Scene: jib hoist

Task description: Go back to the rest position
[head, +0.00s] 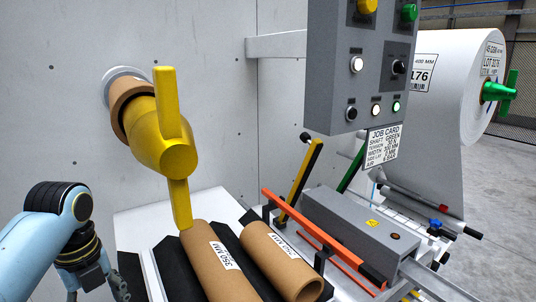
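My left arm, light blue with black joints, comes in at the lower left. Its gripper (98,284) points down at the bottom edge of the head view, left of the white stand with the cores. Its fingertips are cut off by the frame, so I cannot see whether it is open or shut, or whether it holds anything. My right gripper is not in view.
A yellow handled chuck (175,145) with a cardboard core (128,100) sticks out from the wall. A core marked 350 MM (212,262) and another core (280,262) lie in black cradles. A control box (365,65) hangs above a grey unit (360,230). A white roll (455,85) stands right.

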